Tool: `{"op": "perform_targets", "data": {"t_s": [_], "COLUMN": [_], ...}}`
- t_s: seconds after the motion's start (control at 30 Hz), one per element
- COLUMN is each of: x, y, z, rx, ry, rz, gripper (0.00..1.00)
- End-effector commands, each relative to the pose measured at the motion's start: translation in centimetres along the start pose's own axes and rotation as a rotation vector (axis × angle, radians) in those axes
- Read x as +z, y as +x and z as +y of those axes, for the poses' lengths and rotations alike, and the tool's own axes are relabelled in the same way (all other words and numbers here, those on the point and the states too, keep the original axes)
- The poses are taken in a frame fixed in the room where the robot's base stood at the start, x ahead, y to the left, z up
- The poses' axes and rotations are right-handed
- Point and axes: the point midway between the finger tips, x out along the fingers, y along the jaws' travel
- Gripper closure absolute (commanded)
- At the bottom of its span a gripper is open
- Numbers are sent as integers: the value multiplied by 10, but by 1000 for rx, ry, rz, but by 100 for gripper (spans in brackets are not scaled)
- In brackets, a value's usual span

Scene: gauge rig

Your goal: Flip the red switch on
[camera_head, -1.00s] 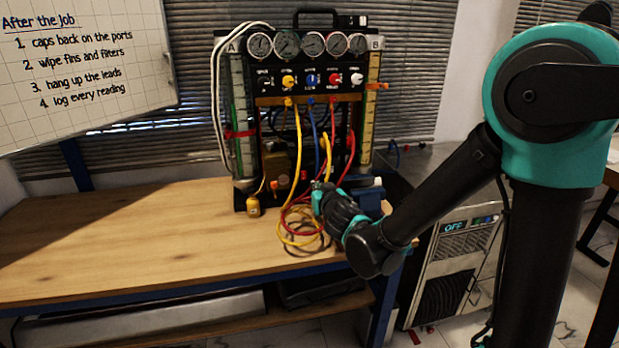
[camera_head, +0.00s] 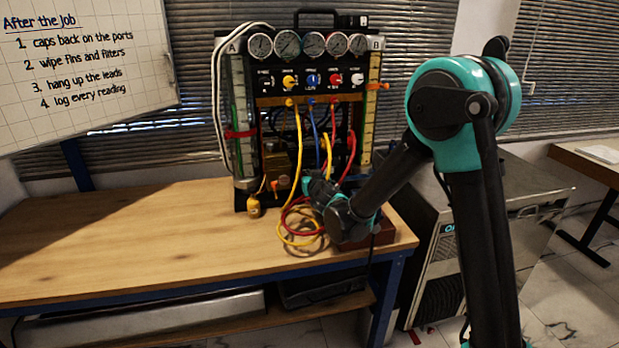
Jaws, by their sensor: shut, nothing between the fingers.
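The gauge rig (camera_head: 312,20) stands at the back of the bench, with a row of round gauges and several coloured knobs. A red knob (camera_head: 335,79) sits on its panel, between a blue and a white one. I cannot make out for certain which part is the red switch; it may be hidden behind my arm. My gripper (camera_head: 312,184) is low in front of the rig's base, by the hoses, small and partly lost against the dark background. It is shut and holds nothing. I cannot tell whether it touches the rig.
Yellow and red hoses (camera_head: 283,232) lie coiled on the bench (camera_head: 120,240) beside my gripper. A dark red box (camera_head: 384,234) is at the bench's right end, partly behind my arm. A grey machine (camera_head: 520,185) stands right of the bench. The bench's left half is clear.

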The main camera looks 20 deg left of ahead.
Motion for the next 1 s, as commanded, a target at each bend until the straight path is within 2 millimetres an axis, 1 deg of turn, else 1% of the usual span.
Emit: {"op": "perform_targets", "data": {"t_s": [0.4,0.67,1.0], "x": [-1,-4,-5], "y": [2,10,10], "z": [0,2,2], "rx": [1,6,6], "ry": [-1,2,0], "rz": [-7,-103,-98], "gripper": [100,100,100]}}
